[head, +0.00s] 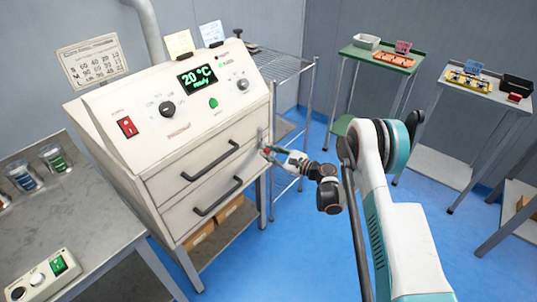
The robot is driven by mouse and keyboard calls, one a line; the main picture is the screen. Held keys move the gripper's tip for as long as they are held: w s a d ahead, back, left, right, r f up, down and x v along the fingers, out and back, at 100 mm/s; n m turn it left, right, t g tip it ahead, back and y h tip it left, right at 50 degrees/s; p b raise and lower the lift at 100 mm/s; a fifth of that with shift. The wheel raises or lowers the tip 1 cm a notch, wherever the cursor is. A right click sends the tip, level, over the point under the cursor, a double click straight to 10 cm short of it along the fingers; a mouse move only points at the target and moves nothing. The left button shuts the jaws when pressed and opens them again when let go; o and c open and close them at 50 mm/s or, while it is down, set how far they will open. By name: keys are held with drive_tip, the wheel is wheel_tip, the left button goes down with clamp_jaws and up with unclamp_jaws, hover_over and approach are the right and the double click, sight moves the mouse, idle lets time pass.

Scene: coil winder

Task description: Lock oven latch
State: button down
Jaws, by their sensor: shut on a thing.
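The oven (200,150) is a cream cabinet at left centre, with two closed drawers that have dark bar handles. Its sloped panel has a green display (197,76) reading 20 °C and "Ready". The latch (262,138) is a small part at the right edge of the front, beside the upper drawer; my gripper partly hides it. My gripper (268,151) is at the latch, reaching in from the right, shut on it. A small red spot shows at the fingertips. Whether the latch is turned is too small to tell.
A grey bench (75,215) with cups and a control box (40,276) stands at left. A wire rack (285,68) stands right of the oven. A green table (384,54) and a white table (487,88) stand at the back right. Blue floor is clear between them.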

drive_tip(key=shift+w+d+n, duration=0.15)
drive_tip(key=shift+n, duration=0.35)
drive_tip(key=c, duration=1.3)
unclamp_jaws()
drive_tip(key=shift+c, duration=0.2)
drive_tip(key=v, duration=1.2)
drive_tip(key=shift+r, duration=0.1)
